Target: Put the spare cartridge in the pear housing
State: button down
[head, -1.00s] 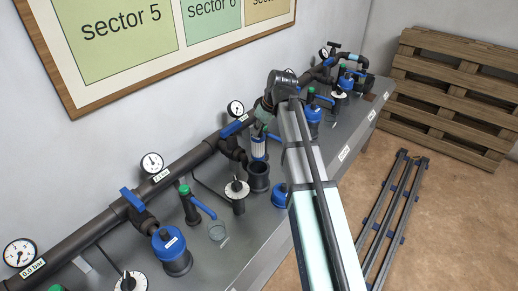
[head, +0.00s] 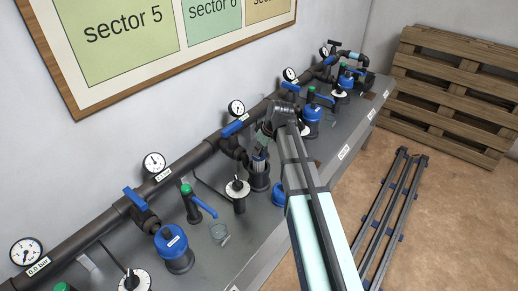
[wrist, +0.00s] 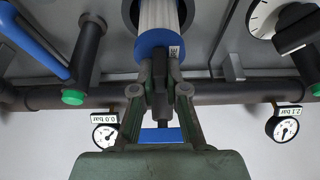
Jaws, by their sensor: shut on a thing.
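The spare cartridge (wrist: 158,16) is a white pleated cylinder with a blue end cap, on which part of a label shows. My gripper (wrist: 159,68) is shut on the blue cap end in the wrist view. In the head view the cartridge (head: 260,165) hangs roughly upright at the open dark housing (head: 259,182). Its lower end appears to be inside the housing's mouth, with the upper part still above the rim. The housing rim (wrist: 128,12) shows around the white body in the wrist view. My gripper (head: 264,143) partly hides the cap. No pear mark is readable on the housing.
A blue lid (head: 279,194) lies on the bench to the right of the housing. A dial knob (head: 237,188) stands close on its left. The pipe with gauges (head: 205,150) runs behind.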

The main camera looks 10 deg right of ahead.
jog(key=shift+f, duration=0.45)
jog(key=shift+f+b, duration=0.2)
jog(key=shift+b, duration=0.15)
jog(key=c, duration=1.2)
grip_release()
jog(key=shift+r, duration=0.1)
jog(key=shift+r+p, duration=0.45)
jog(key=shift+r, duration=0.25)
jog(key=b+v, duration=0.2)
jog(key=v, duration=0.9)
jog(key=shift+s+r, duration=0.15)
jog(key=shift+r, duration=0.2)
jog(key=shift+d, duration=0.1)
